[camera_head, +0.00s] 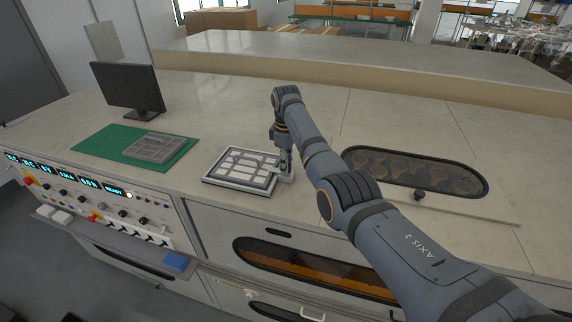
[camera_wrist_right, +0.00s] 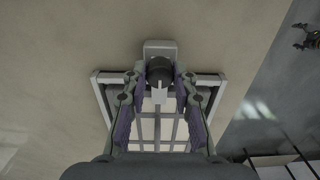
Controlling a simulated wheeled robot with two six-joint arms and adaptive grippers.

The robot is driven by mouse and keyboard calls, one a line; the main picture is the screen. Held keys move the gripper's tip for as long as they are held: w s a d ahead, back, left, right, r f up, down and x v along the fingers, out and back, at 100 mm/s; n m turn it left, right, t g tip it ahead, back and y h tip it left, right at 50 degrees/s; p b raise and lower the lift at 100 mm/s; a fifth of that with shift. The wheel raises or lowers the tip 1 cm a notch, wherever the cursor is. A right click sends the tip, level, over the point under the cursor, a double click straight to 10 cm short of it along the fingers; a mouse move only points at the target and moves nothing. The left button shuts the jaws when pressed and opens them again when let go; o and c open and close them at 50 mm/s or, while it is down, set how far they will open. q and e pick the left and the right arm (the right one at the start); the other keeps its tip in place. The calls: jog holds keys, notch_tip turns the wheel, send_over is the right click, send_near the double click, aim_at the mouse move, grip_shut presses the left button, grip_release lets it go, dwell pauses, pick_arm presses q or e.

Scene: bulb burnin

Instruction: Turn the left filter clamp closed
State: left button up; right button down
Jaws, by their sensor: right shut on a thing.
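A light-framed filter (camera_head: 211,179) with a grid of pale cells lies flat on the worktop; its frame also shows in the right wrist view (camera_wrist_right: 102,100). My right gripper (camera_head: 284,166) points down at the frame's right edge. In the right wrist view my right gripper (camera_wrist_right: 159,72) is shut on a dark round clamp knob (camera_wrist_right: 160,68), which stands by a pale block (camera_wrist_right: 160,46) at the frame's edge. The fingers hide part of the knob, and I cannot tell its turn angle. My left gripper is not in view.
A grey tray (camera_head: 152,147) lies on a green mat (camera_head: 90,146) at left, below a monitor (camera_head: 128,86). A control panel (camera_head: 75,195) runs along the front left. A dark oval window (camera_head: 415,172) is set in the worktop at right. The worktop behind the filter is clear.

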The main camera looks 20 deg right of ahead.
jog(key=shift+w+r, duration=0.1)
jog(key=shift+r, duration=0.1)
jog(key=c, duration=1.4)
grip_release()
jog(key=shift+d, duration=0.1)
jog(key=o, duration=0.3)
jog(key=shift+o, duration=0.2)
jog(key=shift+f, duration=0.1)
notch_tip(320, 180, up, 12)
